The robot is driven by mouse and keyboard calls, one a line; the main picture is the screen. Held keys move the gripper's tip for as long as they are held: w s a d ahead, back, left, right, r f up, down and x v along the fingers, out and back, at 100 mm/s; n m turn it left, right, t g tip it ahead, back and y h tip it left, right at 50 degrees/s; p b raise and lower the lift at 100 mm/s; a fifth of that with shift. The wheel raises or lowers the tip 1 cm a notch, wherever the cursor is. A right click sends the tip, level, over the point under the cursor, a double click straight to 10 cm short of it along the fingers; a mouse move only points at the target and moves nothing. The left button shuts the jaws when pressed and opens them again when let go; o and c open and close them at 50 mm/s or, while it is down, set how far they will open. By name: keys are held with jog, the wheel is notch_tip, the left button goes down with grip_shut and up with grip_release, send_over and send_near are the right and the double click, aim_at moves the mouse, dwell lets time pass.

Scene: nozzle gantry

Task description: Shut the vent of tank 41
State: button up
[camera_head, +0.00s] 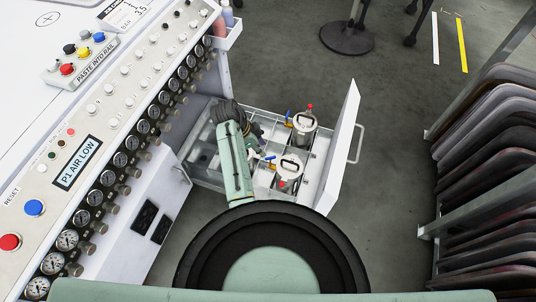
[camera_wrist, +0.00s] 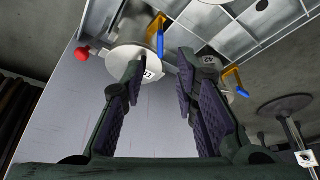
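Two metal tanks stand in the open drawer, a nearer one (camera_head: 290,169) and a farther one (camera_head: 304,124) in the head view. In the wrist view, one tank (camera_wrist: 133,56) lies beyond my fingers; its label is partly hidden by the left finger, with a "1" readable. It has a red knob (camera_wrist: 83,52) on its left and a blue lever (camera_wrist: 160,42) on a yellow fitting. The other tank (camera_wrist: 209,62) is labelled 42 and has a blue lever (camera_wrist: 242,92). My gripper (camera_wrist: 160,67) is open and empty, its fingers spread before the tanks. Which head-view tank is 41 is not readable.
The drawer (camera_head: 204,174) has dividers and a raised white front panel (camera_head: 340,145) with a handle. The gauge console (camera_head: 120,130) is at the left, dark panels (camera_head: 495,150) in a rack at the right. Floor beyond the drawer is clear up to a round stand base (camera_head: 347,38).

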aim_at(270, 157)
jog(key=x, duration=0.8)
jog(key=shift+w+d+f, duration=0.1)
grip_shut()
